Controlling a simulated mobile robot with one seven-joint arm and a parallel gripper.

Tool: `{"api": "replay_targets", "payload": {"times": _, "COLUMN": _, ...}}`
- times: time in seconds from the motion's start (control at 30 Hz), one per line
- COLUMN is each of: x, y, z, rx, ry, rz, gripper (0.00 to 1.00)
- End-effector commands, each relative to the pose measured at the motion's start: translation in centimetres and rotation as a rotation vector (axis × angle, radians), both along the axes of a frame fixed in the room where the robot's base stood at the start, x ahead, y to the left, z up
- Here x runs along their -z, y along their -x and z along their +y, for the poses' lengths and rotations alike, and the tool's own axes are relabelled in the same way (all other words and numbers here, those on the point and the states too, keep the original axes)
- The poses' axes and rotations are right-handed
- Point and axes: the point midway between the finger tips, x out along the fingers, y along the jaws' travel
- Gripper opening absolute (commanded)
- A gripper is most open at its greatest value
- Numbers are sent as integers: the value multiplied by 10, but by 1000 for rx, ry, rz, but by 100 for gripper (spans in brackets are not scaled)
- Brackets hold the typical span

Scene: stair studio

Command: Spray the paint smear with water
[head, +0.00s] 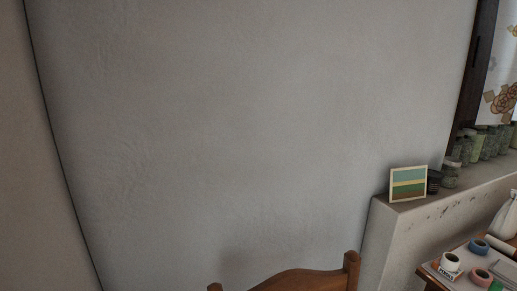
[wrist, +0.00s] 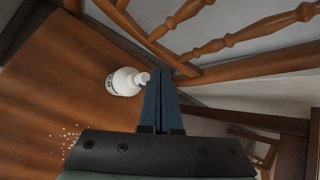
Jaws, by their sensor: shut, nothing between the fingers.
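In the wrist view, a white bottle (wrist: 124,82) with a small nozzle top and dark print on its side is on a brown wooden surface (wrist: 60,75). My gripper (wrist: 160,76) is shut and empty. Its blue fingers appear just right of the bottle's nozzle; I cannot tell whether they touch it. A patch of pale specks (wrist: 66,143) lies on the wood at lower left; I cannot tell whether it is the paint smear. No other smear is clear. In the head view, a white object (head: 506,224) is cut off at the right edge.
Turned wooden spindles and rails (wrist: 190,20) cross the top of the wrist view, close to the fingers.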

Motion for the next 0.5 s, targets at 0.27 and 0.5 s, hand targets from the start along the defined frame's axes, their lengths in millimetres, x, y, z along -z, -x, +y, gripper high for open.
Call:
{"api": "replay_targets", "payload": {"times": 0.27, "x": -31, "y": 0, "z": 0, "rx": 1, "ry": 0, "rz": -1, "gripper": 0}}
{"api": "replay_targets", "payload": {"times": 0.5, "x": -54, "y": 0, "z": 0, "rx": 1, "ry": 0, "rz": -1, "gripper": 0}}
